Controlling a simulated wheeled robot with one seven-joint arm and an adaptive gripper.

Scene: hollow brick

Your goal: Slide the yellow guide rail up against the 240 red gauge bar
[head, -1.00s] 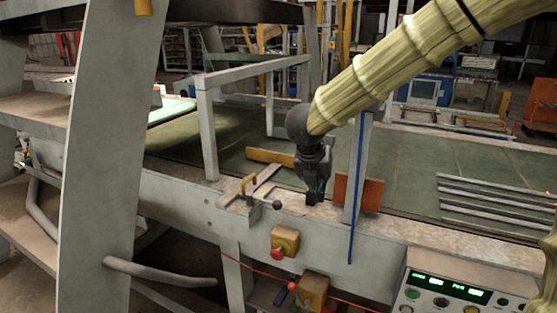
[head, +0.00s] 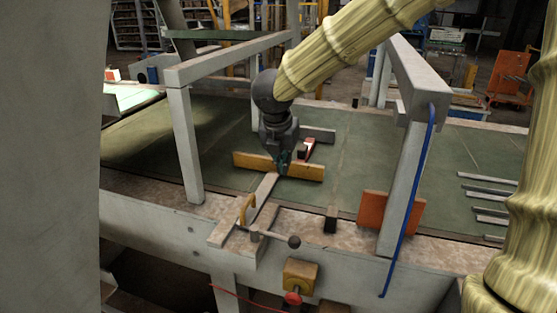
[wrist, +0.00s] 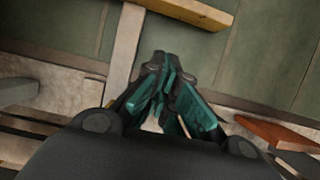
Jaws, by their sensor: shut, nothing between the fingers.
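The yellow guide rail (head: 250,161) lies across the green belt in the head view, on the end of a pale flat arm (head: 265,187). It also shows at the top of the wrist view (wrist: 190,11). A small red gauge bar (head: 309,147) with a black and white part lies behind the rail's right half, before a grey bar (head: 318,134). Whether rail and red bar touch is unclear; its number is not readable. My gripper (head: 283,167) is shut and empty, at the rail's near side; its teal fingers (wrist: 165,68) are together in the wrist view.
A clamp with a yellow handle (head: 247,208) and black-knobbed lever (head: 294,242) sits on the conveyor's front edge. Grey frame posts (head: 185,145) stand on both sides. An orange plate (head: 375,210) is at the right post. A black block (head: 330,225) lies on the edge.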

